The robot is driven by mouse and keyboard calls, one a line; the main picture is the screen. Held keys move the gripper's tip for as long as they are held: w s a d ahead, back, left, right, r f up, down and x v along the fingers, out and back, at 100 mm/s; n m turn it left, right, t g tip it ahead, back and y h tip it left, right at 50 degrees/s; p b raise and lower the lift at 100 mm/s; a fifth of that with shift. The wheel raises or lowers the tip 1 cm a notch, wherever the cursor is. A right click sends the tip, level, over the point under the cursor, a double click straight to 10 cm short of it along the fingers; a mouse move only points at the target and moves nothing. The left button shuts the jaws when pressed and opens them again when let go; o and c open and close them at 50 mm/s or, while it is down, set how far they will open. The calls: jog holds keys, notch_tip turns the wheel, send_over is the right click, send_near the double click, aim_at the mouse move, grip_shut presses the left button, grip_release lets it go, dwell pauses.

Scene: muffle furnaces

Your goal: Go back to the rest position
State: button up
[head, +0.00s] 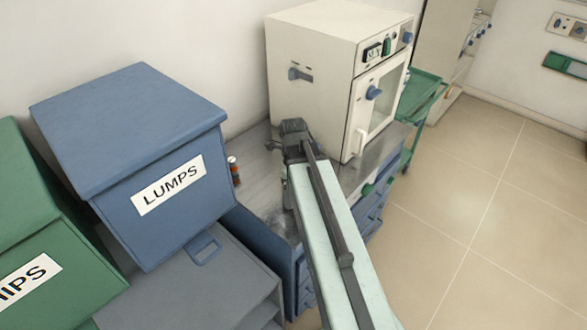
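My arm reaches up from the bottom of the head view over a grey bench top. My gripper end (294,129) is at the far end of the arm, in front of the left side of a cream furnace (313,65). It is small and dark, seen from behind, and its fingers cannot be made out. Whether it holds anything is hidden. The furnace has a door with a window and a blue knob, and the door looks shut.
A blue bin (145,125) labelled LUMPS and a green bin (40,235) stand at left. A green cart (425,95) is behind right. The tiled floor (470,190) at right is clear.

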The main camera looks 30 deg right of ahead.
notch_tip(320, 180, up, 5)
jog(key=p, duration=0.4)
jog(key=shift+r, duration=0.2)
jog(key=shift+f, duration=0.1)
